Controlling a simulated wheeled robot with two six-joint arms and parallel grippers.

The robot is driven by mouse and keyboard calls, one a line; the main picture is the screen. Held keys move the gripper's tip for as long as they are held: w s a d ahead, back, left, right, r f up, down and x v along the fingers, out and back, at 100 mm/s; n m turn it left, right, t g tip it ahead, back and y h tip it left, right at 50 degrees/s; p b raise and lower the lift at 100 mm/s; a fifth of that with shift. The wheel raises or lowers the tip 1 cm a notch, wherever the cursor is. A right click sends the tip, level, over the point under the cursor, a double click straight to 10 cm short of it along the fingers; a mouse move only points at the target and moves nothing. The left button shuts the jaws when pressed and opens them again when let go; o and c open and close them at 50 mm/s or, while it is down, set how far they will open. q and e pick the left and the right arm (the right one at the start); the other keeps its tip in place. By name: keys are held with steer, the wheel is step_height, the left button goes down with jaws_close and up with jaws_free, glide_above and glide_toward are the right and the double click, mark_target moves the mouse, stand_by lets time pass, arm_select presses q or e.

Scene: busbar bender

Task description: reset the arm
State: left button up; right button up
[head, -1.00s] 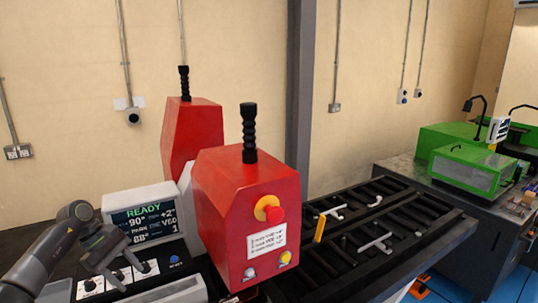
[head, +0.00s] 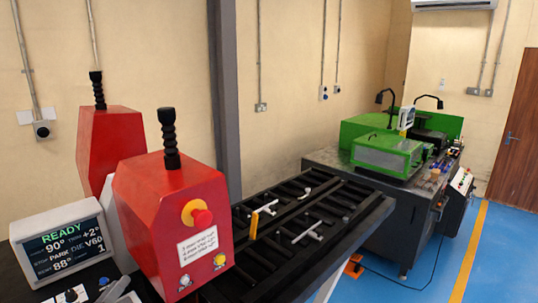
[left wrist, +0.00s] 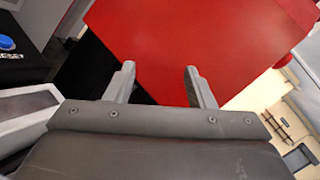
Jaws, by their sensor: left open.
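My left gripper (left wrist: 160,70) is open in the left wrist view, its two grey fingers apart with nothing between them. The red housing of the bender (left wrist: 190,40) fills the view behind and beyond the fingers; I cannot tell the exact gap. In the head view the red front housing (head: 170,205) carries a red stop button on a yellow ring (head: 198,215), a white label and two small buttons. The display (head: 65,240) at the left reads READY, with 90° and 88°. My right gripper is in neither view.
A black slatted table (head: 290,215) extends right of the housing, with a yellow piece (head: 254,226) and pale metal pieces on it. A green machine (head: 390,150) stands on a grey cabinet further back. Blue floor (head: 495,265) with a yellow stripe lies open at the right.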

arm_select(q)
steer(key=s+f+n+g+y, duration=0.3)
steer(key=s+f+n+g, duration=0.1)
steer(key=s+n, duration=0.3)
steer(key=s+f+n+g+y, duration=0.3)
steer(key=s+f+n, duration=0.3)
steer(key=n, duration=0.5)
steer(key=s+f+n+g+y, duration=0.3)
steer(key=s+f+n+g, duration=0.1)
steer(key=s+n, duration=0.5)
steer(key=shift+s+a+f+n+g+y, duration=0.15)
steer(key=shift+s+f+n+g+y, duration=0.15)
steer(key=shift+f+n+g, duration=0.15)
steer(key=s+d+f+n+g+h, duration=0.2)
steer(key=s+d+n+g, duration=0.25)
steer(key=s, duration=0.45)
step_height(320, 180, down, 31)
steer(key=h+b, duration=0.1)
steer(key=b, duration=0.6)
steer(key=s+f+g+b, duration=0.1)
steer(key=s+f+b, duration=0.2)
steer(key=s+f, duration=0.4)
steer(key=s+f+b, duration=0.4)
steer(key=s+f, duration=0.4)
steer(key=f, duration=0.8)
steer(key=shift+s+d+f+m+g, duration=0.25)
steer(key=shift+d+f+m+g, duration=0.1)
steer(key=shift+m+g, duration=0.05)
